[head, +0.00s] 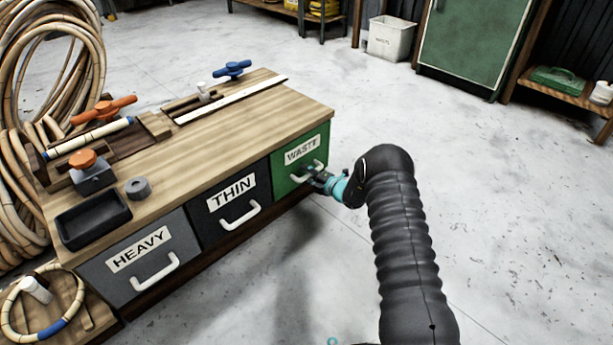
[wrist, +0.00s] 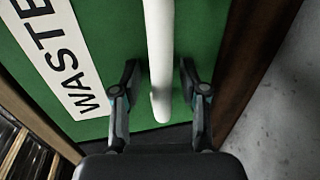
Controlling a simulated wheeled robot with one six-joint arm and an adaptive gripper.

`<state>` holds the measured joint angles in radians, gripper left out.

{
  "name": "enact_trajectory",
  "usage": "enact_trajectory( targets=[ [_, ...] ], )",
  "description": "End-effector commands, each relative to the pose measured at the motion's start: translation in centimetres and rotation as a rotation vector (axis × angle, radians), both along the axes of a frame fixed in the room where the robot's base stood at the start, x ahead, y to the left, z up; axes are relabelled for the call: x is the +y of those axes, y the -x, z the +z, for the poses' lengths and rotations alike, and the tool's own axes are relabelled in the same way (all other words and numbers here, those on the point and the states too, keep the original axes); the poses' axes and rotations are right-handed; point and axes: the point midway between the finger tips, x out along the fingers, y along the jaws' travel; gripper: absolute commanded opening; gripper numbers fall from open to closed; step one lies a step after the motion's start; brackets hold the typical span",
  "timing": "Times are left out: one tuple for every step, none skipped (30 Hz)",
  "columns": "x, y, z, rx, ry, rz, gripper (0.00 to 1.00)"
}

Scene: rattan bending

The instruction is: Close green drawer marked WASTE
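The green drawer marked WASTE (head: 296,148) is at the right end of the workbench front, beside the black THIN drawer. Its front looks about level with its neighbour; a small gap cannot be ruled out. Its white bar handle (wrist: 159,45) runs up and down in the wrist view, next to the WASTE label (wrist: 58,50). My gripper (head: 318,177) is at this handle. In the wrist view, my gripper (wrist: 159,72) is open, with one finger on each side of the handle and a visible gap on both sides.
The THIN drawer (head: 225,190) and grey HEAVY drawer (head: 125,272) look shut. Clamps, a black tray (head: 93,219) and a grey ring (head: 138,188) are on the wooden top (head: 215,140). Rattan coils (head: 50,60) stand at the left. Floor right of the bench is clear.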

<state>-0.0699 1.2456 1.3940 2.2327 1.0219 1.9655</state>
Motion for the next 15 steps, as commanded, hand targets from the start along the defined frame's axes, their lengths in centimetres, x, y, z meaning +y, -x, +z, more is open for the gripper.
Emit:
enact_trajectory(
  targets=[
    [-0.1,0.0,0.0,0.000,0.000,-0.002,0.43],
    [-0.2,0.0,0.0,0.000,0.000,-0.002,0.43],
    [-0.2,0.0,0.0,0.001,0.000,-0.002,0.43],
    [-0.3,0.0,0.0,0.001,0.000,-0.003,0.43],
    [-0.3,0.0,0.0,0.001,0.000,-0.003,0.43],
    [-0.4,0.0,0.0,0.002,0.000,-0.003,0.43],
    [-0.5,0.1,0.0,0.002,0.000,-0.003,0.43],
    [-0.6,0.2,0.0,0.002,0.000,-0.004,0.43],
    [-0.8,0.4,0.1,0.002,0.001,-0.004,0.43],
    [-1.1,0.6,0.2,0.002,0.001,-0.004,0.43],
    [-1.3,0.8,0.2,0.003,0.000,-0.005,0.43],
    [-1.7,1.2,0.4,0.003,0.000,-0.005,0.43],
    [-2.1,1.6,0.5,0.003,0.000,-0.005,0.43],
    [-2.5,1.9,0.6,0.003,0.000,-0.005,0.43],
    [-3.1,2.4,0.8,0.003,0.000,-0.006,0.43]
  ],
)
